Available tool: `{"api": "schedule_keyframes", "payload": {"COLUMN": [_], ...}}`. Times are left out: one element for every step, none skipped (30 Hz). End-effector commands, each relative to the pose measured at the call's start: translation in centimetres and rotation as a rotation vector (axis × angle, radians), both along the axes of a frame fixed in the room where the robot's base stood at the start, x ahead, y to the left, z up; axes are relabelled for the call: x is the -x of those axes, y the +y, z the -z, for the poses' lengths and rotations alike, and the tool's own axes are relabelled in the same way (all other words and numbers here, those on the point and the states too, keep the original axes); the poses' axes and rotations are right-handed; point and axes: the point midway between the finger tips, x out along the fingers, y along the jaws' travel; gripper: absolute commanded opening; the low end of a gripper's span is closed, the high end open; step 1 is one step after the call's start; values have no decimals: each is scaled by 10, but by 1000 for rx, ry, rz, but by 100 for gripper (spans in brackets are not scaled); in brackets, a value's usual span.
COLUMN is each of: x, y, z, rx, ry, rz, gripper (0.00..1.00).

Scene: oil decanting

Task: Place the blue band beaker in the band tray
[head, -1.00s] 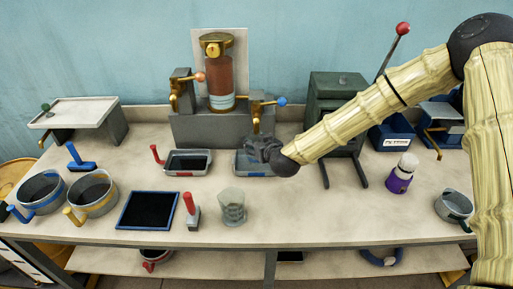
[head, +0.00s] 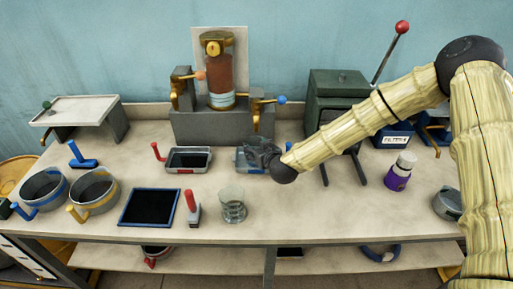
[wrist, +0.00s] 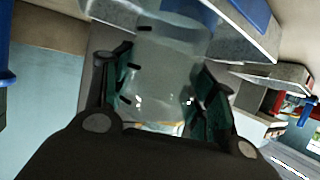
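My gripper (wrist: 165,100) has its green-padded fingers on both sides of a clear glass beaker (wrist: 175,60) with dark marks, and appears shut on it. I cannot make out a blue band on this beaker. In the head view my gripper (head: 264,154) is low over the blue-edged tray (head: 243,168) in front of the dispenser, and covers part of it. The held beaker is hard to tell apart there. I cannot tell whether it touches the tray. Another clear beaker (head: 233,206) stands upright near the front of the table.
A red-handled tray (head: 188,170) is to the left, below the dispenser (head: 220,120). A blue-framed dark pad (head: 150,190), a red-handled tool (head: 193,208) and two pots (head: 94,204) are at front left. A purple bottle (head: 397,179) stands right. The front middle-right table is clear.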

Motion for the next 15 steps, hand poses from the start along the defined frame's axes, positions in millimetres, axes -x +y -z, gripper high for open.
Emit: {"api": "schedule_keyframes", "payload": {"x": [0,0,0,0,0,0,0,0,0,0,0,0,0,0,0], "y": [0,0,0,0,0,0,0,0,0,0,0,0,0,0,0], "z": [0,0,0,0,0,0,0,0,0,0,0,0,-1,-2,-3], "rx": [0,0,0,0,0,0,0,0,0,0,0,0,0,-1,-1], "ry": [0,0,0,1,1,1,1,1,1,1,1,1,1,0,0], "rz": [0,0,0,0,0,0,0,0,0,0,0,0,0,0,0], "gripper": [67,72,78,78,78,78,78,78,78,78,78,78,78,78,78]}}
